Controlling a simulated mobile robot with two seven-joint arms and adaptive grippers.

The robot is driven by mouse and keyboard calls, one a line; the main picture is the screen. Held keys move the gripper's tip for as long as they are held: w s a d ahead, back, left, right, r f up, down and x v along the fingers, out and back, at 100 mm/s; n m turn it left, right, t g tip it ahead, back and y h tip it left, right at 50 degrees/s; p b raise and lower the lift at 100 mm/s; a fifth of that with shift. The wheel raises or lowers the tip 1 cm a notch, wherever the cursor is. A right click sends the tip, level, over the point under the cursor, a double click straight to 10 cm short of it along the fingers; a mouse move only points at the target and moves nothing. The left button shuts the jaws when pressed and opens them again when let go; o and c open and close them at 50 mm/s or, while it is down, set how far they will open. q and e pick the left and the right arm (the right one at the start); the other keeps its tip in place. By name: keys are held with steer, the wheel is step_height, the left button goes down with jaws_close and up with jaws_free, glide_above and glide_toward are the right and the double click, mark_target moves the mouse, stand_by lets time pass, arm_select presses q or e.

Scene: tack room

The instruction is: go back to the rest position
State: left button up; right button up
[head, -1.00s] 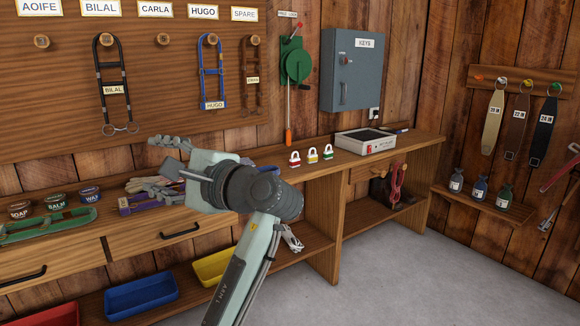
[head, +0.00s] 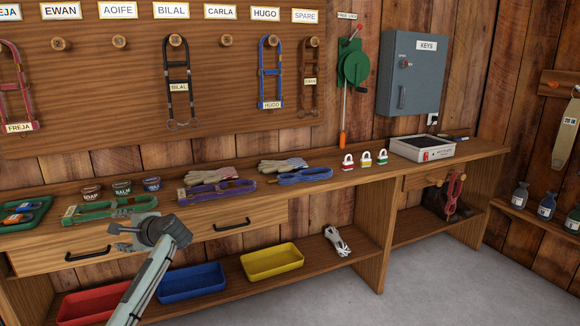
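One arm of mine, which I take to be the left, rises from the bottom left of the head view. Its gripper (head: 120,230) points left, in front of the bench drawers and just below the green halter on the bench. My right gripper is out of view.
Red, blue (head: 192,282) and yellow (head: 272,261) trays sit on the lower shelf. Grey floor (head: 440,270) is clear at lower right.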

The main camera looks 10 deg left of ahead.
arm_select(q)
steer(key=w+d+f+n+t+h, duration=0.3)
steer(key=w+d+f+h, duration=0.2)
steer(key=d, duration=0.3)
steer(key=w+d+f+n+t+h, duration=0.3)
steer(key=w+d+f+n+h, duration=0.15)
steer(key=d, duration=0.25)
steer(key=s+d+f+m+g+h, duration=0.1)
steer(key=s+d+f+g, duration=0.15)
steer(key=s+f, duration=0.75)
steer(key=s+d+f+m+g+h, duration=0.15)
steer(key=s+d+f, duration=0.25)
steer(key=s+f, duration=0.65)
steer(key=s+d+f+g, duration=0.2)
steer(key=s+f, duration=0.4)
steer(key=s, duration=0.6)
steer(key=s+d+f+g, duration=0.1)
steer(key=s+d+f, duration=0.3)
steer(key=s, duration=0.9)
step_height(320, 180, down, 4)
steer(key=shift+r+n+g, duration=0.2)
steer(key=shift+n+g, duration=0.1)
steer(key=shift+g, duration=0.1)
